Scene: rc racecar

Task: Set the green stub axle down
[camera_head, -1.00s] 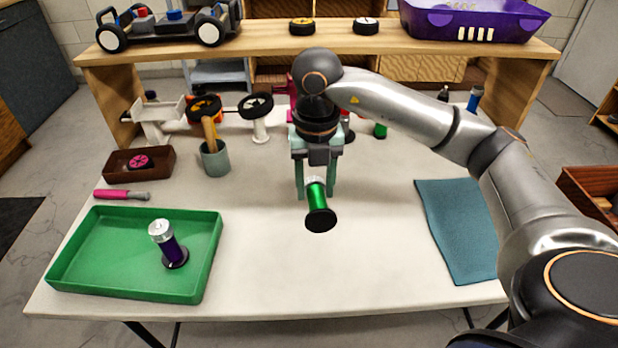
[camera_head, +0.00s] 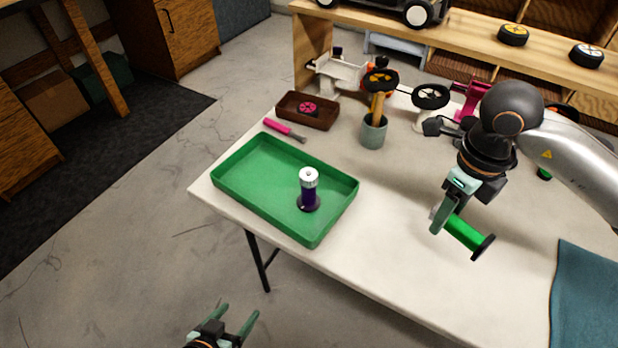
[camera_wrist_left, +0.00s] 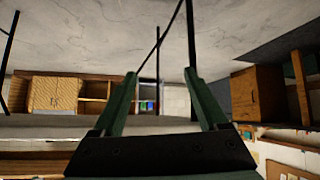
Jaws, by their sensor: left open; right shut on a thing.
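The green stub axle (camera_head: 463,232) is a green cylinder with a black disc at its lower right end. My right gripper (camera_head: 443,214) is shut on its upper left end and holds it tilted over the table's right part; its clearance above the table is hard to tell. My left gripper (camera_head: 236,322) is open and empty, low at the picture's bottom edge, off the table's front side. In the left wrist view, its two fingers (camera_wrist_left: 158,90) stand apart with nothing between them.
A green tray (camera_head: 232,205) holds a purple stub axle (camera_head: 308,190) standing upright. Behind it are a pink-handled tool (camera_head: 282,127), a brown box (camera_head: 318,118) and a grey cup (camera_head: 373,133). A blue mat (camera_head: 585,300) lies at right. The table between tray and right gripper is clear.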

